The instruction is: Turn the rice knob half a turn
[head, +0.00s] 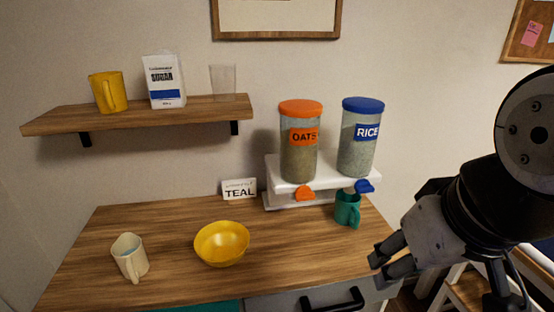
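The rice dispenser (355,150) is a clear canister with a blue lid and a blue RICE label, on the right of a white stand (285,190). Its blue knob (364,186) sits at the front of the stand, below the canister. A teal mug (347,210) stands on the counter just below and left of the blue knob. My gripper (380,266) is in front of the counter's right side, lower right of the knob and apart from it. Nothing shows between its fingers. Their angle hides how far apart they are.
The oats dispenser (298,150) with an orange knob (305,194) stands left of the rice. A yellow bowl (222,244), a cream mug (130,258) and a TEAL sign (239,189) are on the counter. A wall shelf (200,108) holds several items. Counter space between bowl and teal mug is clear.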

